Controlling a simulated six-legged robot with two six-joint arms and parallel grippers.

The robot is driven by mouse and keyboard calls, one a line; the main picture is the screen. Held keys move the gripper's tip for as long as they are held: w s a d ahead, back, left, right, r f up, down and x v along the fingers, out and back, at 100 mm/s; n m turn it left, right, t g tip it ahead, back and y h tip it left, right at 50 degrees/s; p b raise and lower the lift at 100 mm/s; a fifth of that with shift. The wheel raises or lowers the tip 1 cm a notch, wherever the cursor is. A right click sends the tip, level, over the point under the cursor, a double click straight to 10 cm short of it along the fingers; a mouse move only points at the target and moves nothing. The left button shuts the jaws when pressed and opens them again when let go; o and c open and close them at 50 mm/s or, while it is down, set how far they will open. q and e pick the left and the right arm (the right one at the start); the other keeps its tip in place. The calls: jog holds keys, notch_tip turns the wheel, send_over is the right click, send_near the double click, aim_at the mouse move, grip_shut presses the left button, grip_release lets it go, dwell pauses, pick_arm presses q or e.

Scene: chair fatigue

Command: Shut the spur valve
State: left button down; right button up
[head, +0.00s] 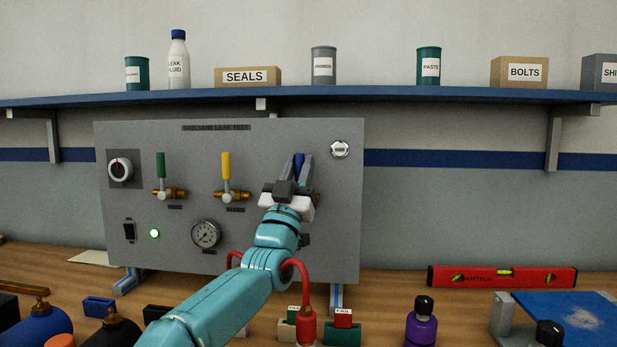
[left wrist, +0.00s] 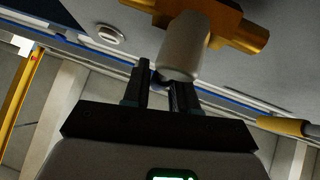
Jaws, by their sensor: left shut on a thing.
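The grey test panel (head: 270,255) carries three lever valves in a row, with a green handle (head: 160,165), a yellow handle (head: 226,165) and a blue handle (head: 299,159). All three handles point up. The small valve labels are not readable. My left gripper (head: 296,168) is shut on the blue handle, its fingers pointing up on either side. The gripper hides most of that valve's body. In the left wrist view, the fingers (left wrist: 161,88) stand by the valve's pale stem (left wrist: 186,45), below its brass body (left wrist: 225,22). My right gripper is not in view.
The panel also has a dial knob (head: 121,169), a lit green lamp (head: 154,233) and a gauge (head: 206,234). A shelf (head: 400,96) with containers runs above. A red level (head: 502,277) and a purple bottle (head: 421,322) are on the bench at right.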

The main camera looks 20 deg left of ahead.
pick_arm(q)
jog(key=shift+s+a+r+n+y, duration=0.1)
jog(key=shift+a+n+y, duration=0.05)
jog(key=shift+n+y, duration=0.35)
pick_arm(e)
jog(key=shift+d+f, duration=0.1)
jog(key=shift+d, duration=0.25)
pick_arm(q)
jog(key=c, duration=1.1)
grip_release()
jog(key=shift+o, duration=0.6)
jog(key=shift+a, duration=0.1)
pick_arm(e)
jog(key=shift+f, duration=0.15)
